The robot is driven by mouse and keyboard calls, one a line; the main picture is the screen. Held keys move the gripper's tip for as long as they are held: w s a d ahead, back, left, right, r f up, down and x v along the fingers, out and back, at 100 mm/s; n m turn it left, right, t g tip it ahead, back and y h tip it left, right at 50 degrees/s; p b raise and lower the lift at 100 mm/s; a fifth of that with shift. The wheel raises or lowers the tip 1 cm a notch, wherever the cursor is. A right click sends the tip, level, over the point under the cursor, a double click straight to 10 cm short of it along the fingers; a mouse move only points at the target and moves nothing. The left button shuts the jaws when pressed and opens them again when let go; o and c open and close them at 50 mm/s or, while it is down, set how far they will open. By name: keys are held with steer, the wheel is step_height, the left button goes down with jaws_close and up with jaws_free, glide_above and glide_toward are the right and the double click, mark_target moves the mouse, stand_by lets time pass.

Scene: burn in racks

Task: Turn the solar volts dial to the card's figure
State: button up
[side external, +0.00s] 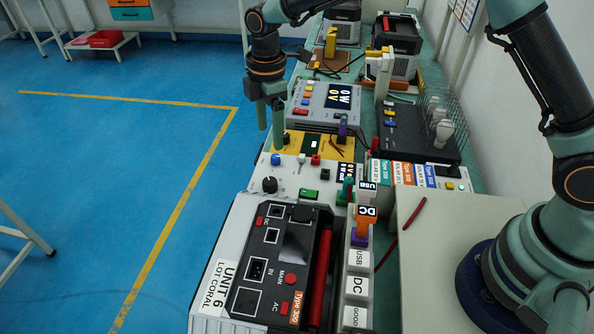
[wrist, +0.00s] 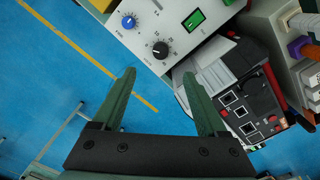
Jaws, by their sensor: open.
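A black dial (side external: 270,185) sits on the white panel (side external: 318,183) of a bench supply, left of a green switch. In the wrist view the black dial (wrist: 160,49) has a ring of printed numbers, too small to read surely. A blue knob (wrist: 128,21) is beside it. Coloured cards (side external: 402,173) stand in a row at the right; one is orange and reads Type 300, but the small figures are unclear. My gripper (side external: 270,128) is open and empty, pointing down above the bench's left edge, apart from the dial. The wrist view shows its fingers (wrist: 158,76) below the dial in the picture.
A power unit (side external: 275,260) marked UNIT 6 LOT CORAL, with an orange Type 300 label, lies in front of the panel. Plugs and a holder (side external: 357,287) stand right of it. A yellow panel (side external: 318,146) is behind.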

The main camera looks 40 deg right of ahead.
mark_target(270, 181)
steer(key=shift+n, duration=0.4)
steer(key=f, duration=0.9)
steer(key=a+f, duration=0.1)
steer(key=f, duration=0.4)
steer(key=shift+w, duration=0.1)
steer(key=shift+r, duration=0.1)
jaws_close()
